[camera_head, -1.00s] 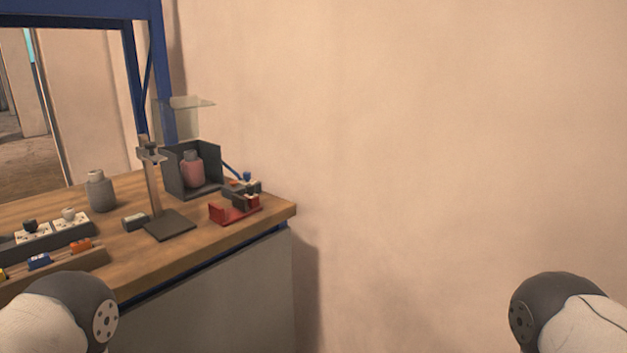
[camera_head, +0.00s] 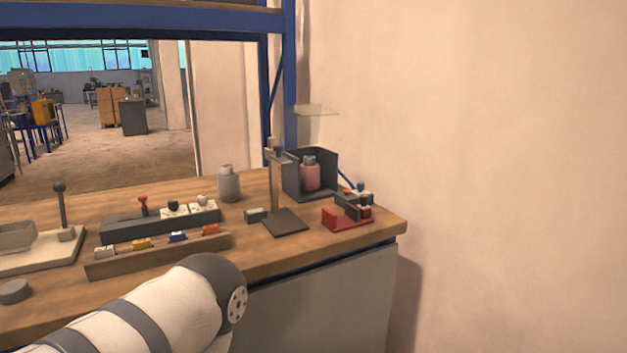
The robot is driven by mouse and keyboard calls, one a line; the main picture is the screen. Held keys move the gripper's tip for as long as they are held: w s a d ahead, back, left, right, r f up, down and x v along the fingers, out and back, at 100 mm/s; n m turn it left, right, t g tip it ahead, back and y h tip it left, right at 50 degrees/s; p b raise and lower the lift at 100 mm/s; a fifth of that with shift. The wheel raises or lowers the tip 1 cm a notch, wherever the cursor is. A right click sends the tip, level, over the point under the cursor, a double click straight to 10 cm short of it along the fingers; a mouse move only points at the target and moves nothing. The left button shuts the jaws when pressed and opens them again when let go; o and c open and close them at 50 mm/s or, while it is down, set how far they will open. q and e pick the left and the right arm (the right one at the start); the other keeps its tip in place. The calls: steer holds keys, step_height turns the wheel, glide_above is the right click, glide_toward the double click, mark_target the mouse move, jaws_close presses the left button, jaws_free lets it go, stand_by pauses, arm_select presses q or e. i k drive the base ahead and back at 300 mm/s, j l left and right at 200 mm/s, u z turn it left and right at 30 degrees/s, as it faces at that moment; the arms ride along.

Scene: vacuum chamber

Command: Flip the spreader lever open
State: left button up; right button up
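I cannot tell for sure which part is the spreader lever. An upright lever with a dark ball knob (camera_head: 60,188) stands on a pale base plate at the left of the workbench. A small red fixture with dark blocks (camera_head: 347,215) sits near the bench's right corner. A dark stand with an upright post (camera_head: 278,180) is left of it. Part of my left arm shows at the lower left, in front of the bench. Neither gripper is in view.
The wooden workbench (camera_head: 255,262) also holds a dark strip with a red knob (camera_head: 142,204), a rail of small coloured pieces (camera_head: 160,257), a grey bottle (camera_head: 229,184) and a dark box with a pink bottle (camera_head: 310,174). A bare wall (camera_head: 500,150) closes the right side.

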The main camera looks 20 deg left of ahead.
mark_target(59, 187)
steer(key=u, duration=2)
steer(key=j+z, duration=0.25)
steer(key=j, duration=0.35)
